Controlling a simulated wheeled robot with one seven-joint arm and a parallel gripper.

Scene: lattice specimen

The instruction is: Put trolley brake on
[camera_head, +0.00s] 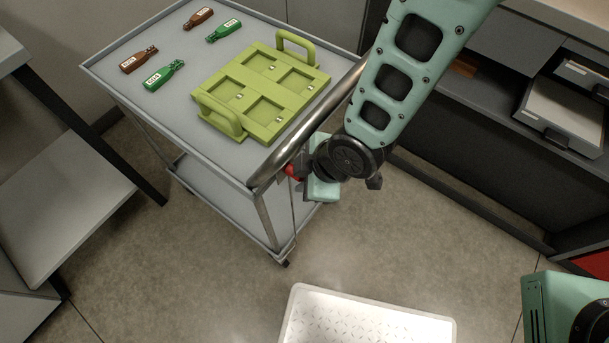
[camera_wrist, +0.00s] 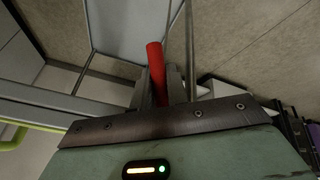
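The grey trolley (camera_head: 105,82) stands at the upper left in the head view, with a curved metal push handle (camera_head: 312,120) on its near right side. The red brake lever (camera_head: 291,171) shows just below that handle, partly hidden by my gripper (camera_head: 303,173). In the wrist view the red brake lever (camera_wrist: 156,62) stands between the two fingers of my gripper (camera_wrist: 160,82). The fingers lie close against both sides of it, with no clear gap, so my gripper appears shut on it. The lever's lower end is hidden by the gripper.
On the trolley top lie a green tray-like carrier (camera_head: 245,118) with two handles and several brown and green tagged bottles (camera_head: 164,75). Shelving stands left (camera_head: 60,200) and a dark bench right (camera_head: 470,190). A white perforated panel (camera_head: 365,320) lies in front. Floor between is clear.

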